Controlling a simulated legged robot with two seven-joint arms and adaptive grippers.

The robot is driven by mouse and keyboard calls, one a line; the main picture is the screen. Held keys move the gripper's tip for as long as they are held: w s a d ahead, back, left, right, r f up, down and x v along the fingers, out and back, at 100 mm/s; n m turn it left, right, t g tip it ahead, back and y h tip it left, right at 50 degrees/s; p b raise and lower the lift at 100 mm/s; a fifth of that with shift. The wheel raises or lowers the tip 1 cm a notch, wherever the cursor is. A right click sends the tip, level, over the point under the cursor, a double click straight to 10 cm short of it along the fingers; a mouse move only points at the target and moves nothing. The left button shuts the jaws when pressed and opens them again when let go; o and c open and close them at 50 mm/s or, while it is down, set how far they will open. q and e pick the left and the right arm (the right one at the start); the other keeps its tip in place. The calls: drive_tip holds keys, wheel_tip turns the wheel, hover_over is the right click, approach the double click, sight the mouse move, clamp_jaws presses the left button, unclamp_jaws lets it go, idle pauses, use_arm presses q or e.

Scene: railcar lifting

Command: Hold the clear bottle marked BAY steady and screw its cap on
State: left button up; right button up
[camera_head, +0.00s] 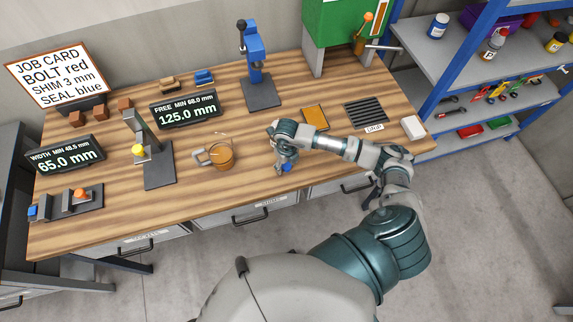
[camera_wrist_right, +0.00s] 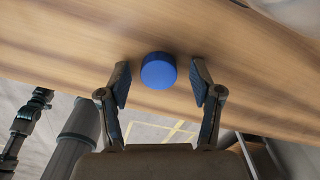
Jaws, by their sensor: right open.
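A round blue cap (camera_wrist_right: 158,70) is on the wooden table, near its front edge. It also shows in the head view (camera_head: 287,168), just beside my fingers. My right gripper (camera_wrist_right: 163,88) is open, with one finger to each side of the cap in the wrist view and a gap on both sides. In the head view my right gripper (camera_head: 282,165) is low over the front of the table. I cannot make out a clear bottle marked BAY in either view. My left gripper is not in view.
A mug with amber contents (camera_head: 220,156) stands left of my right gripper. A grey stand with a yellow knob (camera_head: 158,170) is farther left. A blue press (camera_head: 256,65), an orange pad (camera_head: 315,118) and a dark slotted grate (camera_head: 366,114) are behind. Shelves stand at right.

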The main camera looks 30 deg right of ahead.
sight(286, 167)
drive_tip(key=shift+d, duration=0.1)
drive_tip(key=shift+a, duration=0.2)
drive_tip(key=c, duration=0.9)
drive_tip(key=shift+o, duration=0.2)
drive_tip(key=shift+d+r, duration=0.1)
drive_tip(key=shift+r, duration=0.05)
drive_tip(key=shift+r, duration=0.25)
drive_tip(key=r, duration=0.1)
drive_tip(key=b, duration=0.1)
drive_tip(key=r, duration=0.1)
drive_tip(key=shift+s+a+r, duration=0.25)
drive_tip(key=shift+a+r, duration=0.1)
drive_tip(key=s+a+r+b, duration=0.1)
drive_tip(key=s+a+b, duration=0.2)
drive_tip(key=s+a, duration=0.6)
drive_tip(key=a, duration=0.3)
drive_tip(key=shift+r, duration=0.3)
drive_tip(key=shift+s, duration=0.1)
